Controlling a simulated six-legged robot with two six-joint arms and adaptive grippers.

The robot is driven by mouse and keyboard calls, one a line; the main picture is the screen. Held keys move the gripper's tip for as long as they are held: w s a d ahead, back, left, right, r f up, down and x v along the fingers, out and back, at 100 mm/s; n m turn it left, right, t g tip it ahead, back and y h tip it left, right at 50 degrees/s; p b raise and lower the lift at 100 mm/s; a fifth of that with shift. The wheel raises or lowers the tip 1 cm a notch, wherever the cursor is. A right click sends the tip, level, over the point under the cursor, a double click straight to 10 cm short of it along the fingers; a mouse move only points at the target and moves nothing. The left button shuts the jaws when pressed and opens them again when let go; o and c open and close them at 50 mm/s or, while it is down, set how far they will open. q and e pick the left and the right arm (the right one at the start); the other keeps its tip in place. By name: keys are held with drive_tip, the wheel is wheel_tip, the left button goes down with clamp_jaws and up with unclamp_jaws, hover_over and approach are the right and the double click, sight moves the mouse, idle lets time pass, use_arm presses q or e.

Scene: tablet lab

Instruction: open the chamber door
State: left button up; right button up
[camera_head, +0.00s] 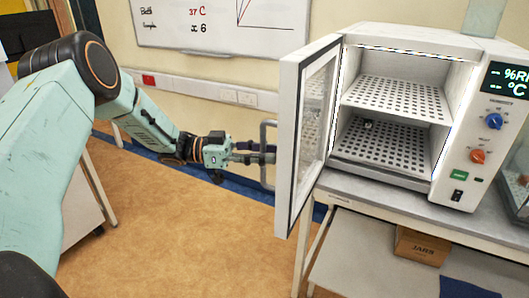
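The white chamber (457,45) stands on a bench, its door (303,130) swung wide open toward me on its left side. The door has a window and a grey vertical bar handle (264,177) on its outer face. My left gripper (264,153) is at the middle of this handle, its fingers close together and across the bar; it looks shut on it. The fingertips are partly hidden by the bar and small in view. Inside the chamber are two perforated shelves (398,97), with a small dark item on the lower one. My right gripper is not in view.
The bench (375,197) has a lower shelf with a cardboard box (421,246). A glass-sided case (520,170) stands to the chamber's right. A whiteboard (215,25) and sockets are on the back wall. The brown floor (190,240) left of the door is clear.

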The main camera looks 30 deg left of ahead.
use_arm(q)
drive_tip(key=shift+w, duration=0.25)
drive_tip(key=shift+a, duration=0.15)
drive_tip(key=v, duration=1.1)
drive_tip(key=shift+s+a, duration=0.25)
drive_tip(key=shift+s, duration=0.05)
drive_tip(key=shift+a, duration=0.1)
drive_tip(key=shift+w+f, duration=0.1)
